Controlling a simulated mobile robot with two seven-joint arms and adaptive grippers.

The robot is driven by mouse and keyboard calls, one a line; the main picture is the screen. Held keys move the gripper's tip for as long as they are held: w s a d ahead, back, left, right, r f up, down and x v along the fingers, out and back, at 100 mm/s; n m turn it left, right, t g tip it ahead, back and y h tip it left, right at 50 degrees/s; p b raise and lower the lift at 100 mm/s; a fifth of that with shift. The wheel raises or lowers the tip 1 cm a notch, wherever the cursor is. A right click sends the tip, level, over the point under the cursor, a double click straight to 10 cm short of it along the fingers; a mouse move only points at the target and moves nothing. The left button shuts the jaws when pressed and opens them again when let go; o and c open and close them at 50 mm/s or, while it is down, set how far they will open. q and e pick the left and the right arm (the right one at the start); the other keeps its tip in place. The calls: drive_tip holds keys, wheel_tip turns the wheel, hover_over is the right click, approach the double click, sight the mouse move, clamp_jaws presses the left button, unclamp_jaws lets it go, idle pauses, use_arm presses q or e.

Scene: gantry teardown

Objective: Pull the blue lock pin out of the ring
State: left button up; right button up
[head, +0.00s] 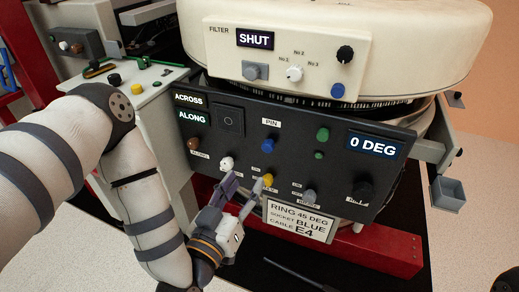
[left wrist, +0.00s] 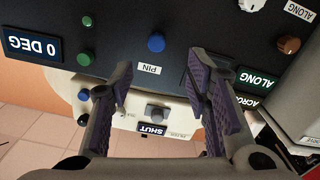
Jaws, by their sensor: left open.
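The blue lock pin (head: 268,146) is a round blue knob on the dark front panel, by the white label "PIN" (head: 271,123). It also shows in the left wrist view (left wrist: 156,42), beyond the gap between my fingers. It sits in the panel, and how deep I cannot tell. My left gripper (head: 248,184) is open and empty, with purple-padded fingers, below and a little left of the pin in the head view. It does not touch the pin. The ring (head: 340,30) is the large cream housing above the panel.
A second blue knob (head: 337,90) sits on the cream filter panel, which reads "SHUT". The dark panel (head: 340,180) carries several other knobs and a "0 DEG" display (head: 374,146). A white knob (head: 227,163) and a yellow one (head: 267,181) are near my left fingers.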

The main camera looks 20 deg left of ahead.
sight(266, 149)
use_arm(q)
drive_tip(key=w, duration=0.3)
drive_tip(key=w+b, duration=0.1)
drive_tip(key=w, duration=0.3)
drive_tip(key=w+b, duration=0.1)
drive_tip(key=w, duration=0.3)
drive_tip(key=shift+w+d+r, duration=0.25)
drive_tip(key=shift+d, duration=0.15)
clamp_jaws()
use_arm(e)
drive_tip(key=shift+d+x, duration=0.2)
drive_tip(key=shift+x, duration=0.95)
